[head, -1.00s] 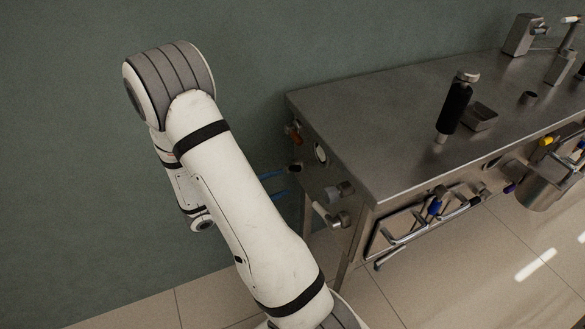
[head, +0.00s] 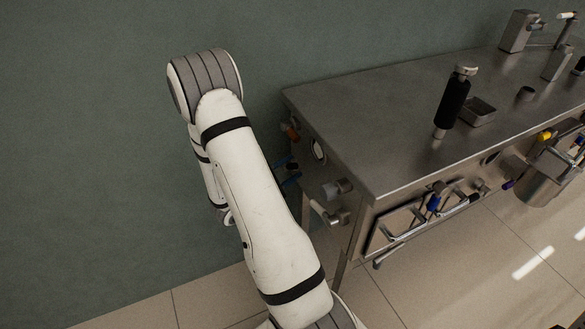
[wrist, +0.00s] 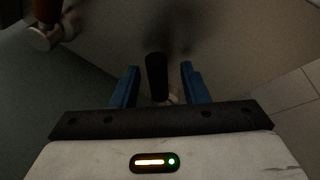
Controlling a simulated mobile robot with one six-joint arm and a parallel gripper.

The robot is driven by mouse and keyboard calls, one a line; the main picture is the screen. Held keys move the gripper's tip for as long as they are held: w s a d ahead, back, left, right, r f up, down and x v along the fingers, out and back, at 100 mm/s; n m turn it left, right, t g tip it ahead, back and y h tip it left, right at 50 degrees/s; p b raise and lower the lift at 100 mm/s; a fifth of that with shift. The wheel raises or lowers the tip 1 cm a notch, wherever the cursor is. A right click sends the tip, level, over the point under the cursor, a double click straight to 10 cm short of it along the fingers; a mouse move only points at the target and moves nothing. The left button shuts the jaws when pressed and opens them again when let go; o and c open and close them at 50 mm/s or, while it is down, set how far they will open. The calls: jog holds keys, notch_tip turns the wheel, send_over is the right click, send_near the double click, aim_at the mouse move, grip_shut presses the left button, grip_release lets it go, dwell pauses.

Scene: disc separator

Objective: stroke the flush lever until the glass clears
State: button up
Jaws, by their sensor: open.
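A black grip (wrist: 157,78), which looks like the flush lever's handle, stands between my fingers in the wrist view, with a pale metal part at its base. My gripper (wrist: 160,70) is open, one blue finger on each side of the grip, with gaps showing. In the head view my gripper (head: 294,168) is at the left end panel of the steel bench, mostly behind my arm; the lever is hard to make out there. The round sight glass (head: 319,150) is on the same panel, right of my gripper. It has a pale rim; its clarity cannot be told.
An orange-handled fitting (head: 290,131) is above my gripper, also in the wrist view (wrist: 46,14). Metal knobs (head: 337,189) stick out at the right of the panel.

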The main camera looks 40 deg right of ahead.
jog(key=shift+c, duration=0.5)
grip_shut()
